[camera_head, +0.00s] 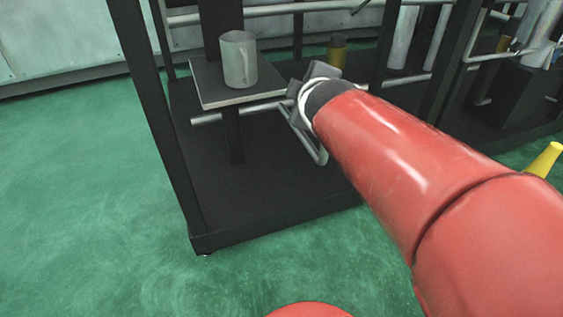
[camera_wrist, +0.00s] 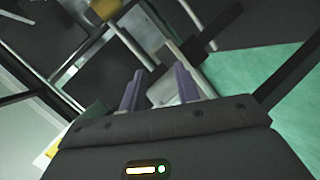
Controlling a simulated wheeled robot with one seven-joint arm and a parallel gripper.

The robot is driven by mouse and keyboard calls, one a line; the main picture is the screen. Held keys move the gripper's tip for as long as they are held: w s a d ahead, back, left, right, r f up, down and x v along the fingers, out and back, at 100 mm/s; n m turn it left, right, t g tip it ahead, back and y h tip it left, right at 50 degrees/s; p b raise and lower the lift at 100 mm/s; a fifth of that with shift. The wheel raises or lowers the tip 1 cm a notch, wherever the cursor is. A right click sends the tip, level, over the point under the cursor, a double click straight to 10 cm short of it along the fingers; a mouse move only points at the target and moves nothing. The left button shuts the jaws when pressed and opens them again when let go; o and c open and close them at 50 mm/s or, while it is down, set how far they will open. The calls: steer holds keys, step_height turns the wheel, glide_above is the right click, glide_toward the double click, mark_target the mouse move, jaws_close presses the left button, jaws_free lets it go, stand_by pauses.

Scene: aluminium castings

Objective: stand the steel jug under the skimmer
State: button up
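The steel jug (camera_head: 239,62) is grey and stands upright on a small square plate (camera_head: 205,90) with a pale edge, on the black frame. Its handle is on the left. My gripper (camera_head: 300,92) is to the right of the jug, close to the plate's right side and apart from the jug. In the wrist view my gripper (camera_wrist: 158,90) shows two purple-grey fingers spread apart. A pale patch shows between them, and I cannot tell what it is. I cannot pick out the skimmer for sure; a dark upright (camera_head: 221,25) rises behind the jug.
Black frame posts (camera_head: 165,120) and grey rails (camera_head: 265,10) surround the plate. A yellow-brown cylinder (camera_head: 337,52) stands behind my gripper. A yellow cone-like thing (camera_head: 545,160) is at the right. The green floor (camera_head: 80,200) at the left is clear.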

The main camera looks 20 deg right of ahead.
steer(key=s+a+f+m+g+y, duration=0.1)
steer(key=s+a+f+m+g, duration=0.2)
steer(key=s, duration=0.5)
steer(key=s+a+f+m+g+y, duration=0.2)
steer(key=s+a+f+m+g, duration=0.2)
steer(key=s+f, duration=0.5)
steer(key=a+m, duration=0.2)
steer(key=m, duration=0.1)
steer(key=shift+s+g+y, duration=0.3)
step_height(320, 180, up, 6)
steer(key=p, duration=0.6)
